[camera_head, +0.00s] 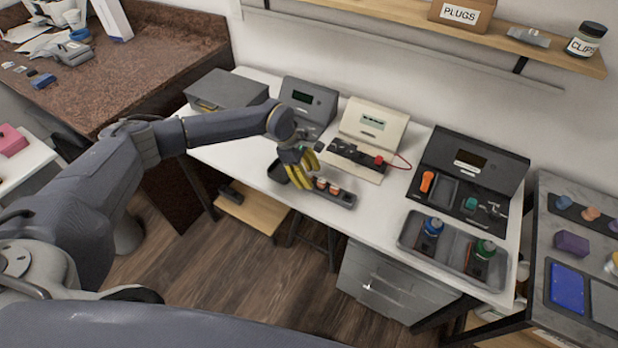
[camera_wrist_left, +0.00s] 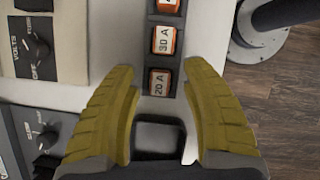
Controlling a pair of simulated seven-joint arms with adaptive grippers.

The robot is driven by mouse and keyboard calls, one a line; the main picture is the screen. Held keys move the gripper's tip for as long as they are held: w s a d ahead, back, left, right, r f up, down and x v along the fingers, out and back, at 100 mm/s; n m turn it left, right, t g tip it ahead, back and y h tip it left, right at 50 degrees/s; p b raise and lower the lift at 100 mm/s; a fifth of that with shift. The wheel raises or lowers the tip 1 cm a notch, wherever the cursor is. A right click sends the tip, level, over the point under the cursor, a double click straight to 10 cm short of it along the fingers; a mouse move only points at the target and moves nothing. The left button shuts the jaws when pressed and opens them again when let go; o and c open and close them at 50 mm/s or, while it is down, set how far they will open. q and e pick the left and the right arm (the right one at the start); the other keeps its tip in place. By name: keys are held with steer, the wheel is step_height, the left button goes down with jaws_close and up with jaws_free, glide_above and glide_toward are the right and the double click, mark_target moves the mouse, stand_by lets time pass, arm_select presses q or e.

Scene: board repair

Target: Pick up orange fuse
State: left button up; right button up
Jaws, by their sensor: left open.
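My left gripper (camera_head: 303,168) is open, with yellow fingers pointing down over a dark narrow tray (camera_head: 347,206) on the white bench. In the left wrist view, several orange-and-white fuses sit in a row in the tray. The fuse marked 20 A (camera_wrist_left: 159,82) lies between and just beyond the open fingertips (camera_wrist_left: 160,72). The fuse marked 30 A (camera_wrist_left: 164,40) is farther on, and another fuse (camera_wrist_left: 167,4) is cut by the top edge. The fingers partly hide the tray in the head view. My right gripper is not in view.
Behind the tray stand a cream tester (camera_head: 374,125) and a grey instrument (camera_head: 308,101). A black station (camera_head: 474,160) holding an orange part (camera_head: 427,182) is to the right. A grey tray (camera_head: 455,245) with blue and green bottles lies at front right.

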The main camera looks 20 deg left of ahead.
mark_target(309, 175)
arm_select(q)
jaws_close()
stand_by(0.3)
stand_by(0.3)
step_height(309, 175, up, 20)
stand_by(0.6)
steer(key=shift+f, duration=0.1)
